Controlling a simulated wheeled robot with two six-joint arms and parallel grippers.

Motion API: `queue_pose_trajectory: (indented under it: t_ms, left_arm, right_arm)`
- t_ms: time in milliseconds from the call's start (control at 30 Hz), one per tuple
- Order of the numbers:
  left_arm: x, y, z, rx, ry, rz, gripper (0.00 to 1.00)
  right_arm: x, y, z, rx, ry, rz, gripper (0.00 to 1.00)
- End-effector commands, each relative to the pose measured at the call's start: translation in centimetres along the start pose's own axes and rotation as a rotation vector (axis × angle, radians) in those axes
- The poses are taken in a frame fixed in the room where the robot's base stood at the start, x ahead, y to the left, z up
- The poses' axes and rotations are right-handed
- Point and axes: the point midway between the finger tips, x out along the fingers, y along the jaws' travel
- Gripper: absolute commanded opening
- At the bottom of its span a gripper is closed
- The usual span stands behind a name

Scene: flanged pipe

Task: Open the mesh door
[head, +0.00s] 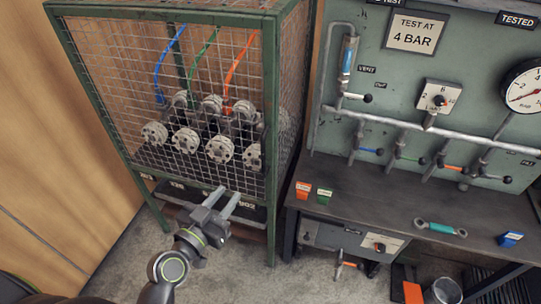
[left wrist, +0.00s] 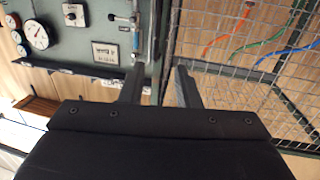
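The mesh door (head: 112,88) is the wire-mesh front of a green-framed cage (head: 270,95) at left in the head view. It looks shut, and I cannot make out a handle. Behind the mesh are several grey flanged fittings and blue, green and orange hoses. My left gripper (head: 227,194) is open and empty, low in front of the door's lower right part. In the left wrist view its two fingers (left wrist: 160,85) stand apart, with the cage's upright edge beyond them and mesh (left wrist: 245,82) to the right. Contact with the door cannot be told. My right gripper is out of view.
Right of the cage stands a dark bench (head: 385,205) with a green gauge panel (head: 410,75) behind it. Orange and green blocks lie near its left edge. A bin (head: 443,291) stands on the floor. A wooden wall (head: 50,170) is at left; grey floor is clear before the cage.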

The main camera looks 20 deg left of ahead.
Motion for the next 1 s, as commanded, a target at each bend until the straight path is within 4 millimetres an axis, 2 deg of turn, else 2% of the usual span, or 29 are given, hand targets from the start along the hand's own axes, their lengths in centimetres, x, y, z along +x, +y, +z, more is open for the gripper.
queue_pose_trajectory:
  t_ms: [33, 100, 267, 700, 1000]
  left_arm:
    - [-0.1, 0.2, -1.0, 0.006, 0.020, 0.004, 0.30]
    - [-0.1, 0.3, -1.8, 0.009, 0.036, 0.009, 0.30]
    - [1.0, 0.3, -2.2, 0.010, 0.041, 0.009, 0.30]
    - [8.9, 0.4, -2.6, 0.010, 0.039, 0.010, 0.30]
    - [14.0, 0.5, -2.6, 0.009, 0.037, 0.010, 0.30]
  right_arm:
    - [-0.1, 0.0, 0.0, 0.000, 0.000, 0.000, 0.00]
    - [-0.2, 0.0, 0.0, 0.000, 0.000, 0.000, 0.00]
    - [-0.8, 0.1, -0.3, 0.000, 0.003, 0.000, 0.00]
    - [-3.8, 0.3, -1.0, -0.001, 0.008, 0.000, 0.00]
    - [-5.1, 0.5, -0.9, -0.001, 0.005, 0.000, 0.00]
